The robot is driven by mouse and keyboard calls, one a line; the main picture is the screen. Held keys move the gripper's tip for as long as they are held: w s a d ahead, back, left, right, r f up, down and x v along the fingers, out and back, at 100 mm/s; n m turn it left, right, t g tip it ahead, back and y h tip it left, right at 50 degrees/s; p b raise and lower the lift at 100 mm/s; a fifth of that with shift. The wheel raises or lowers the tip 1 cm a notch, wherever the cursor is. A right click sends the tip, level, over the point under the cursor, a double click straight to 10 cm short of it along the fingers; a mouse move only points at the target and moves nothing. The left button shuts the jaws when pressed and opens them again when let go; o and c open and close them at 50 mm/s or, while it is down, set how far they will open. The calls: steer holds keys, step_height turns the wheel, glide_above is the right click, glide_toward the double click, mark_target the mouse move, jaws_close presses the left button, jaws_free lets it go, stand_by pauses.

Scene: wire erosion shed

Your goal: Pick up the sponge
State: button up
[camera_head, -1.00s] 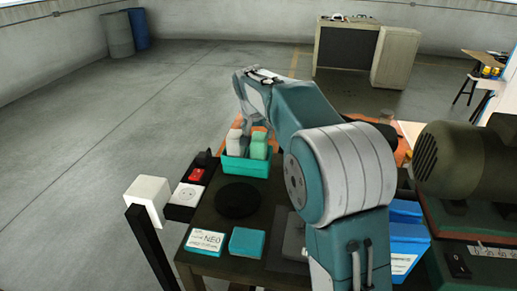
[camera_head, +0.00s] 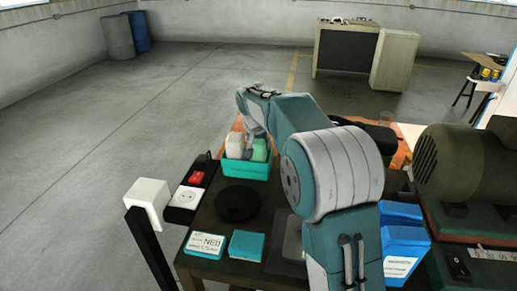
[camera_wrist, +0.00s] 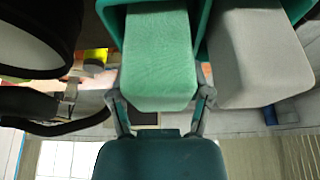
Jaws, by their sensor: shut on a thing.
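The sponge looks to be the green block (camera_head: 260,150) standing upright in a teal box (camera_head: 246,170) on the dark table. In the wrist view the green block (camera_wrist: 158,60) lies between the two fingers of my gripper (camera_wrist: 162,112), which press on its sides. A pale grey-white block (camera_wrist: 262,55) stands beside it; it also shows in the head view (camera_head: 234,147). My gripper (camera_head: 249,137) reaches down over the box from above. The lower part of the green block is hidden in the box.
A black round disc (camera_head: 238,203) lies in front of the box. A teal block (camera_head: 246,245) and a NEO-labelled box (camera_head: 205,244) lie near the front edge. A blue bin (camera_head: 404,240) and a large dark motor (camera_head: 465,165) stand to the right.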

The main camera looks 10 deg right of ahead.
steer(key=shift+r, duration=0.1)
steer(key=shift+r, duration=0.25)
step_height(320, 180, up, 2)
steer(key=shift+r, duration=0.1)
steer(key=s+r, duration=1)
steer(key=s, duration=0.4)
